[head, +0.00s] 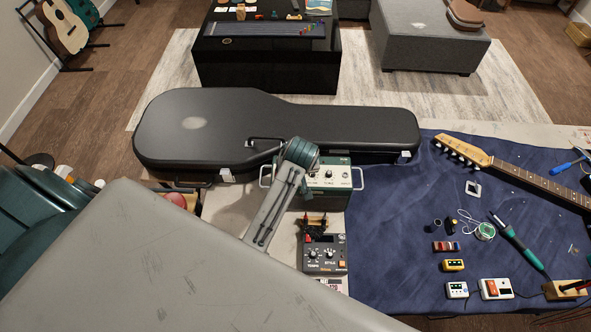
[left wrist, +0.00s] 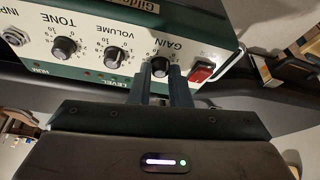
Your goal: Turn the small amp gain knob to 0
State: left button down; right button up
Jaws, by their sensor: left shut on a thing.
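The small green amp (head: 328,180) stands on the table in front of the guitar case, with a white front panel and dark knobs. In the left wrist view its gain knob (left wrist: 160,67) sits between the two fingers of my left gripper (left wrist: 161,78), which is shut on it. The knob's pointer and the number it faces cannot be made out. The volume knob (left wrist: 113,57) and tone knob (left wrist: 64,47) are beside it, untouched. In the head view my left gripper (head: 301,153) covers the amp's left part, including the gain knob. My right gripper is not in view.
A red power switch (left wrist: 202,70) is close beside the gain knob. A black guitar case (head: 300,118) lies behind the amp. A dark effects unit (head: 325,254) stands in front of it. A blue mat (head: 400,230) with a guitar neck (head: 530,177), pedals and tools lies to the right.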

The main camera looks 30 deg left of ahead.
pick_arm(q)
jog(key=shift+w+r, duration=0.1)
jog(key=c, duration=1.3)
grip_release()
jog(key=shift+c, duration=0.2)
jog(key=shift+s+d+r+b, duration=0.2)
jog(key=shift+s+r+b, duration=0.1)
jog(key=shift+r, duration=0.15)
jog(key=b+v, duration=0.2)
jog(key=v, duration=0.7)
jog(key=shift+r, duration=0.35)
